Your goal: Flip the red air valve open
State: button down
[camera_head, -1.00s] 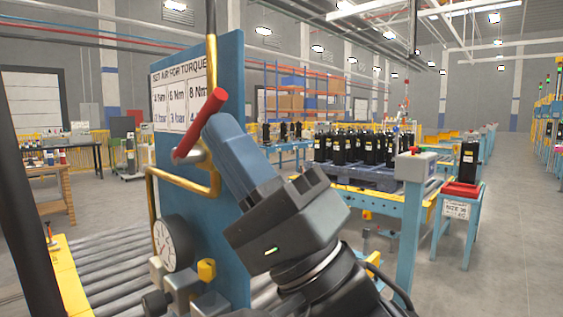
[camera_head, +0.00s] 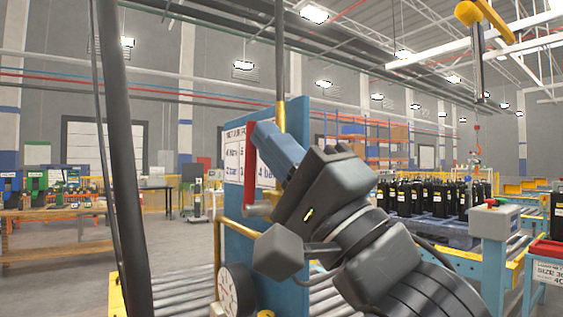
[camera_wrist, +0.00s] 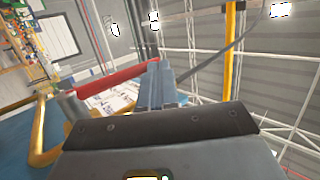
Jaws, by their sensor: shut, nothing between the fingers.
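The red valve handle (camera_head: 249,175) stands nearly upright in the head view, in front of the blue panel (camera_head: 290,240). In the wrist view the red handle (camera_wrist: 115,80) runs from a grey valve hub (camera_wrist: 70,104) to my fingers. My gripper (camera_head: 264,132) is shut, with its blue fingers beside the handle's upper end. In the wrist view my fingertips (camera_wrist: 156,66) overlap the handle's free end. I cannot tell whether they touch. The valve body is partly hidden in the head view.
A yellow pipe (camera_head: 236,228) bends around below the valve. A round gauge (camera_head: 226,292) sits low on the panel's edge. A dark post (camera_head: 120,160) stands to the left. Rollers (camera_head: 180,290) run behind. Black bottles (camera_head: 425,196) stand on a blue pallet at right.

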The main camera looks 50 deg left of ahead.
jog(key=shift+a+r, duration=0.2)
jog(key=shift+a, duration=0.2)
jog(key=shift+r, duration=0.1)
dwell(0.3)
